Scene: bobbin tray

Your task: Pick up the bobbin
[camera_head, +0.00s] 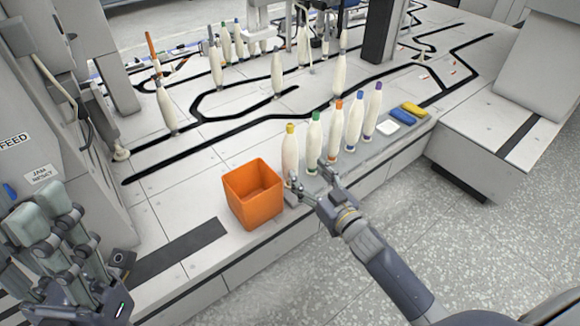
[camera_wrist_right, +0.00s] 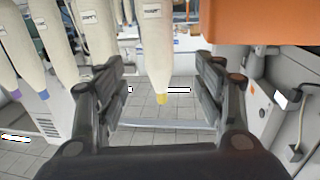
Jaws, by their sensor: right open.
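A row of several white bobbins with coloured tips stands on a grey tray (camera_head: 395,149) along the front edge of the work surface. The yellow-tipped bobbin (camera_head: 290,152) is at the row's left end, beside the green-tipped bobbin (camera_head: 314,143). My right gripper (camera_head: 308,174) is open at the low part of the yellow-tipped bobbin. In the right wrist view, upside down, the yellow-tipped bobbin (camera_wrist_right: 158,50) hangs between the two open fingers (camera_wrist_right: 160,92), with gaps on both sides. My left gripper (camera_head: 62,245) is at the lower left, away from the bobbins; its opening is unclear.
An orange bin (camera_head: 262,209) stands just left of the row, close to my right gripper. Orange, blue and purple-tipped bobbins stand to the right. Blue (camera_head: 403,117) and yellow (camera_head: 413,109) blocks lie at the tray's right end. More bobbins stand on the black-lined track behind.

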